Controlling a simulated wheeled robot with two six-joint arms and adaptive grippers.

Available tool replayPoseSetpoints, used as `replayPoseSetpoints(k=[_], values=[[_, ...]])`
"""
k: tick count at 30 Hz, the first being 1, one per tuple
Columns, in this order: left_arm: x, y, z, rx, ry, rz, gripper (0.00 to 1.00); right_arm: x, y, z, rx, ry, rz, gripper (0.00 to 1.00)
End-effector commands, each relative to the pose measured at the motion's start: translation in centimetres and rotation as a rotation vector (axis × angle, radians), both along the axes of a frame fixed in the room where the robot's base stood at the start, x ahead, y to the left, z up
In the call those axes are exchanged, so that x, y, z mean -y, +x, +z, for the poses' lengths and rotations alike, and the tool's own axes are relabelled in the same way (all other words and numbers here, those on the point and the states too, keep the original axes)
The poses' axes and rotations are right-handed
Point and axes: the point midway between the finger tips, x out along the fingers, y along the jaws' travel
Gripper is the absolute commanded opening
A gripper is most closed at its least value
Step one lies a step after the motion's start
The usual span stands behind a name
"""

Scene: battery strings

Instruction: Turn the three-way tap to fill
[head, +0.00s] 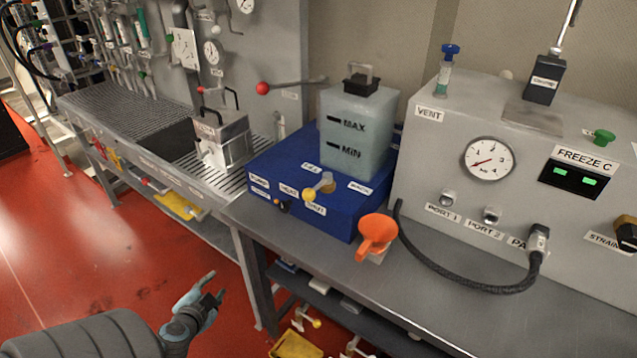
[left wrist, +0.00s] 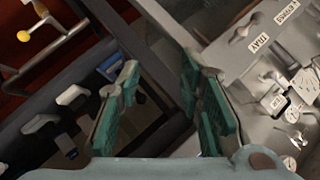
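The three-way tap (head: 325,186) sits on top of the blue box (head: 300,225), in front of the translucent tank (head: 357,132) marked MAX and MIN. Its lever ends in a yellow ball (head: 309,195) that points to the left and front. Small labels lie around the tap, too small to read surely. My left gripper (head: 211,288) is low in front of the bench, over the red floor, well apart from the tap. In the left wrist view its green-padded fingers (left wrist: 160,95) are spread with nothing between them. My right gripper is not in view.
An orange funnel (head: 377,233) stands at the blue box's right front corner. A grey cabinet (head: 440,185) with a gauge and black hose is to the right. The bench's front edge (head: 300,272) lies between my left gripper and the tap. A lower shelf holds several fittings.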

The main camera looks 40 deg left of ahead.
Motion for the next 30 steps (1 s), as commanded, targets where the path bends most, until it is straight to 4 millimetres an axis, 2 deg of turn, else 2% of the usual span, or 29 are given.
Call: replayPoseSetpoints(k=[1,2,3,6,8,10,13,18,22,30], values=[[1.8,3.6,6.6,0.137,0.034,-0.107,0.33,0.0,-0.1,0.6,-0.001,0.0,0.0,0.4],[3.4,5.3,10.1,0.221,0.038,-0.169,0.33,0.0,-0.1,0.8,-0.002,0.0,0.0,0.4],[6.0,7.0,14.1,0.322,0.026,-0.248,0.33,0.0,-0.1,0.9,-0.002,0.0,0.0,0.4],[11.6,8.7,21.2,0.501,-0.036,-0.404,0.33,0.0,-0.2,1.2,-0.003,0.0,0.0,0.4],[13.8,8.9,23.5,0.561,-0.071,-0.46,0.33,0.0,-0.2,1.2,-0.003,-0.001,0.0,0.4],[15.0,9.2,24.7,0.595,-0.094,-0.488,0.33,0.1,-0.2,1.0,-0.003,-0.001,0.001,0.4],[15.1,10.4,24.8,0.606,-0.097,-0.491,0.33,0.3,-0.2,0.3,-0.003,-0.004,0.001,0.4],[14.9,14.8,24.6,0.612,-0.099,-0.487,0.33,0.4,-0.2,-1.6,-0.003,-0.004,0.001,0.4],[14.9,17.9,25.1,0.613,-0.103,-0.487,0.33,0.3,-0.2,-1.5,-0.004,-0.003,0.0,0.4],[14.5,22.0,25.5,0.6,-0.102,-0.483,0.33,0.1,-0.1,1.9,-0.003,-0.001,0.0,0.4]])
